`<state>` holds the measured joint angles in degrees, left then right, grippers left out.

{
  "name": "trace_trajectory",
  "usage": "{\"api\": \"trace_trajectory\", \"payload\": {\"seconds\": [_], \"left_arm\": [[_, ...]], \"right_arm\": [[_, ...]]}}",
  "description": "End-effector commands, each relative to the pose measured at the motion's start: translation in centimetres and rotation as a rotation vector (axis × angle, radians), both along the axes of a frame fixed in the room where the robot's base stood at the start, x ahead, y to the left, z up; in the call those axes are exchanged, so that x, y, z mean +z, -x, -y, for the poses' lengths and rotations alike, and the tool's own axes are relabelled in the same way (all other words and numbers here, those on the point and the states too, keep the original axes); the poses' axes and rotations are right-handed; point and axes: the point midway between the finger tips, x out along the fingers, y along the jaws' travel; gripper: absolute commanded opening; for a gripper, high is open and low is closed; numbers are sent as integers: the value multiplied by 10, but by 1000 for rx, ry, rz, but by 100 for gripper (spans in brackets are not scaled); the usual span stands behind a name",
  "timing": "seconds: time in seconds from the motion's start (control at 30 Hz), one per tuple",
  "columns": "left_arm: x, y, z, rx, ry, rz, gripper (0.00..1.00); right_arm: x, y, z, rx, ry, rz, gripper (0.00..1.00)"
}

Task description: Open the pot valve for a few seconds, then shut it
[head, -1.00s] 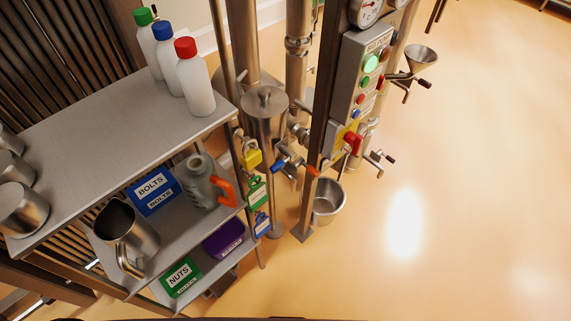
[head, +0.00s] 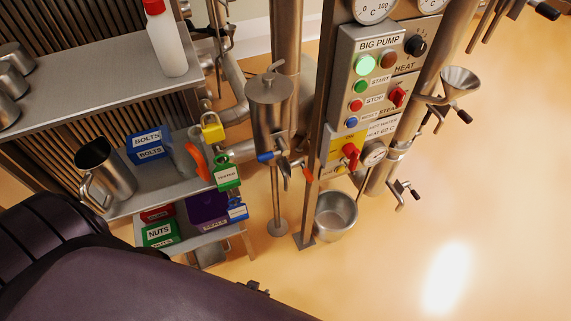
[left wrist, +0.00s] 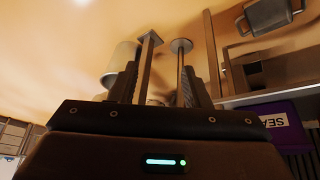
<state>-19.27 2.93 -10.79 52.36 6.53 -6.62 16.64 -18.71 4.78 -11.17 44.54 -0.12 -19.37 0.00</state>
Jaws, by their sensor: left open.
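The steel pot (head: 270,115) with a lid stands on a post in the middle of the head view. Under it sits a small valve with a blue handle (head: 266,156); a grey lever and an orange-tipped handle (head: 307,172) are close by. I cannot tell how the valve is turned. My left arm fills the lower left of the head view. My left gripper (head: 256,289) barely shows past it, low in front of the shelves. In the left wrist view the left gripper's fingers (left wrist: 158,74) are apart and empty. The right gripper is not in view.
A steel bucket (head: 336,214) stands on the floor right of the pot. The control panel (head: 362,90) rises on a post beside it. Shelves (head: 90,82) with bottles, boxes and a jug (head: 106,170) are at left. Padlocks hang at the shelf edge. Floor at right is clear.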

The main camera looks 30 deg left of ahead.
Motion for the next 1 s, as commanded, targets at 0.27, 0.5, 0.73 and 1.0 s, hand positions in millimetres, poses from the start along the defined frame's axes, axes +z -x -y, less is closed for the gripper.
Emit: {"api": "trace_trajectory", "payload": {"seconds": [0.27, 0.5, 0.73, 1.0], "left_arm": [[26, -92, 6, 241, 122, 284, 43], [92, -179, -4, 524, 344, 649, 43], [221, -228, -46, 838, 764, 1152, 43], [304, -218, -78, 945, 1037, 1416, 43]], "right_arm": [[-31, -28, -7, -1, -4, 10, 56], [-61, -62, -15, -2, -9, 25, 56], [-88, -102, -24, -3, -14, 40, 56], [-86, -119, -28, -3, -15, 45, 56]]}}
